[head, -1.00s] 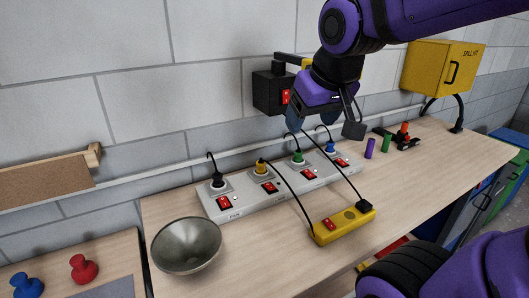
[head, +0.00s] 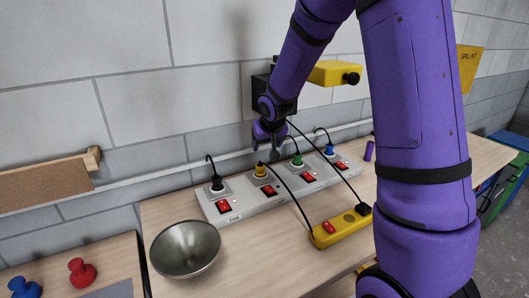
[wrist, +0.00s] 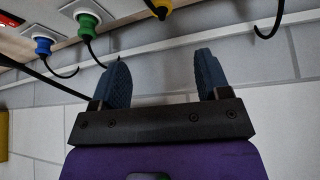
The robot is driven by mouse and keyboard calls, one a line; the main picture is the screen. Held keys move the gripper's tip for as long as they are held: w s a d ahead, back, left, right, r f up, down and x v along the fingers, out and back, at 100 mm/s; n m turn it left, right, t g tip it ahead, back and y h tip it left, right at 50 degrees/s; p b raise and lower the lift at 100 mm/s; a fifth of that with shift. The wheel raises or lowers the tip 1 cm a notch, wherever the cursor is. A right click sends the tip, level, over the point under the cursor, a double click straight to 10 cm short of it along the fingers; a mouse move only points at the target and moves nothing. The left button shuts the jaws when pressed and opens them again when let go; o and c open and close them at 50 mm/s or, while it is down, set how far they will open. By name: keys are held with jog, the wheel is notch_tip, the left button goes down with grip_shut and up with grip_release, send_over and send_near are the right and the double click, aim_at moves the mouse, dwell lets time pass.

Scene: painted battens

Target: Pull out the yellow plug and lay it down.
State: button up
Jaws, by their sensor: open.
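The yellow plug (head: 260,171) stands upright in the second socket from the left of the grey power strip (head: 285,201). In the wrist view the yellow plug (wrist: 160,6) is cut by the top edge, beyond the fingers. My gripper (head: 268,152) is above and slightly behind the yellow plug in the head view, apart from it. In the wrist view my gripper (wrist: 160,65) has its two blue fingers spread with nothing between them.
A black plug (head: 216,183), green plug (head: 297,160) and blue plug (head: 329,150) sit in the other sockets. Cords arch nearby. A yellow switch box (head: 342,230) and a metal bowl (head: 185,249) are in front. The wall is close behind.

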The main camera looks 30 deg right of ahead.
aim_at(260, 165)
jog(key=x, duration=1.6)
jog(key=shift+w+a+f, duration=0.1)
jog(key=c, duration=1.1)
jog(key=shift+c, duration=0.2)
jog(key=shift+r, duration=1.55)
